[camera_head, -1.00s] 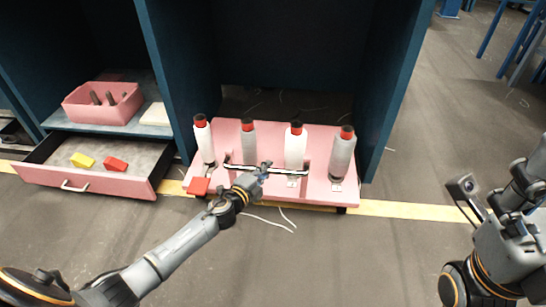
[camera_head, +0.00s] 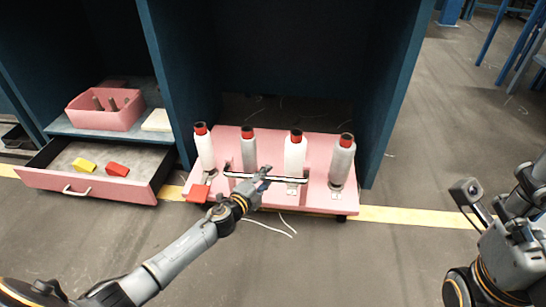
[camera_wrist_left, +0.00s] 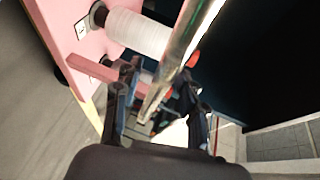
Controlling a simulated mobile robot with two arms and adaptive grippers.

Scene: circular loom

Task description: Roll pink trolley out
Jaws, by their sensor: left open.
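The pink trolley (camera_head: 262,198) stands at the mouth of the dark blue bay, its front edge reaching the yellow floor line. A shiny metal handle bar (camera_head: 292,179) runs along its front. My left gripper (camera_head: 264,173) is open at the left part of this handle. In the left wrist view the bar (camera_wrist_left: 182,55) passes between the open fingers (camera_wrist_left: 160,110), which are not closed on it. The trolley (camera_wrist_left: 65,25) also shows there at upper left. My right arm is at the right edge; its jaw state is unclear.
Several spools with red tops, such as a white one (camera_head: 295,153), stand upright on the trolley. At left, a pink drawer (camera_head: 120,190) is pulled open below a shelf with a pink box (camera_head: 112,118). The grey floor (camera_head: 350,265) in front is clear.

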